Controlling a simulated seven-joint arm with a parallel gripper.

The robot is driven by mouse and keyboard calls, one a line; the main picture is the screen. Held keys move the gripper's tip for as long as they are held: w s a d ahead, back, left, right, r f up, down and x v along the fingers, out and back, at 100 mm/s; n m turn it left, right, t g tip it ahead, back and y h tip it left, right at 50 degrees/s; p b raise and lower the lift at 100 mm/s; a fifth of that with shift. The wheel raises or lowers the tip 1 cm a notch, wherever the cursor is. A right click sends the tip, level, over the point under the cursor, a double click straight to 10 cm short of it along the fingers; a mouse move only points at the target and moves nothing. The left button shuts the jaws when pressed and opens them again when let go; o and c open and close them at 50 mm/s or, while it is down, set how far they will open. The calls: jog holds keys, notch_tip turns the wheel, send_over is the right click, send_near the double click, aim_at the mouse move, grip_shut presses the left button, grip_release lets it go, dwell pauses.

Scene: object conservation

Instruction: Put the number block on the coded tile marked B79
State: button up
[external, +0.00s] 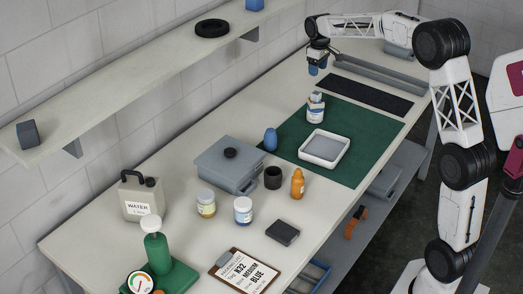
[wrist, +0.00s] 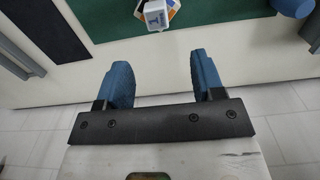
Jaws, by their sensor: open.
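My gripper (external: 317,66) is open and empty, raised above the far end of the bench; its two blue fingers (wrist: 160,62) show apart in the wrist view. I cannot pick out a number block or a tile marked B79 for certain. A white bottle-like item with a label (external: 315,106) stands at the green mat's far left part. A white piece with a dark mark (wrist: 156,14) and coloured patches beside it shows at the top of the wrist view, ahead of the fingers; it may be the same item. A white-rimmed grey tray (external: 324,158) lies on the mat.
The green mat (external: 370,145) borders a black strip (external: 362,93). A blue egg-shaped item (external: 270,139), grey lidded box (external: 225,178), black cup (external: 272,178), orange bottle (external: 297,184), jars (external: 243,211), dark block (external: 283,232) and clipboard (external: 246,270) stand nearer. A wall shelf (external: 130,87) runs along the left.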

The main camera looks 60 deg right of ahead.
jog(key=s+a+r+t, duration=0.1)
jog(key=s+a+r, duration=0.2)
jog(key=s+a, duration=0.85)
jog(key=s+a+r, duration=0.3)
jog(key=s+a, duration=0.5)
jog(key=a, duration=0.6)
jog(key=s+a+f, duration=0.2)
jog(key=s+a, duration=0.2)
jog(key=s, duration=0.5)
jog(key=s+a+f+t, duration=0.1)
jog(key=s+a+f, duration=0.2)
jog(key=s, duration=0.6)
jog(key=s+a+f, duration=0.3)
jog(key=s+a, duration=0.3)
jog(key=s, duration=0.3)
jog(key=shift+s+a+t, duration=0.15)
jog(key=shift+a+t, duration=0.05)
jog(key=shift+t, duration=0.1)
